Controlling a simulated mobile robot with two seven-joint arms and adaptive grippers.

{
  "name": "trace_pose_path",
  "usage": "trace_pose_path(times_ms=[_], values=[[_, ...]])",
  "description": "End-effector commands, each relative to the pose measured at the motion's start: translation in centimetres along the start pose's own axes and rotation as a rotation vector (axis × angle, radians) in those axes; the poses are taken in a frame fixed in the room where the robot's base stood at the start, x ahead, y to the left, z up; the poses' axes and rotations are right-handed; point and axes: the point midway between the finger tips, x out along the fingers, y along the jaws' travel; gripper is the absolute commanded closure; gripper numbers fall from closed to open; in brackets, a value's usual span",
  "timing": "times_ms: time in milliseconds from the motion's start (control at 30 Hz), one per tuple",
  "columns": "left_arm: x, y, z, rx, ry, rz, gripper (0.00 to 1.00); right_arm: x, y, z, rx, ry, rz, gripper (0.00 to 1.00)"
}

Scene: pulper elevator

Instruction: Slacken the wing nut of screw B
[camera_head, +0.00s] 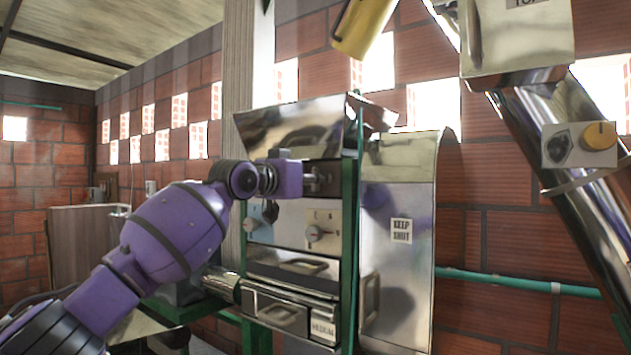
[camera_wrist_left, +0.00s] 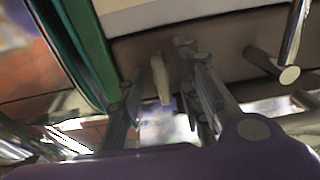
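My left gripper (camera_head: 318,179) reaches in from the left to the upper front of the steel machine (camera_head: 290,216), below its tilted hopper. In the left wrist view its two grey fingers (camera_wrist_left: 166,92) are apart. A pale, narrow upright piece (camera_wrist_left: 161,78), which looks like a wing nut, shows between them, nearer the left finger. I cannot tell whether either finger touches it. In the head view the gripper hides this spot, and no letter B is readable. My right gripper is not in view.
Below the gripper are a dial plate with a knob (camera_head: 316,233) and drawers with handles. A cover marked "KEEP SHUT" (camera_head: 401,231) stands to the right. In the left wrist view a green post (camera_wrist_left: 83,45) is at left and a metal rod (camera_wrist_left: 291,55) at right.

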Motion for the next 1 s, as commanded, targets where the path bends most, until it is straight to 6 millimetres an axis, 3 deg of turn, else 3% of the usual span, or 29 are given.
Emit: trace_pose_path(times_ms=[367,600,1000], values=[[0.56,0.02,-0.07,0.002,0.001,-0.001,0.69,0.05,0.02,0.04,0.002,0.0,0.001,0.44],[0.54,0.0,-0.06,0.001,0.001,-0.001,1.0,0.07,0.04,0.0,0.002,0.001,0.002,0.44],[0.51,0.1,-0.18,-0.038,0.001,0.0,1.0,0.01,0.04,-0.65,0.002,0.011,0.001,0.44]])
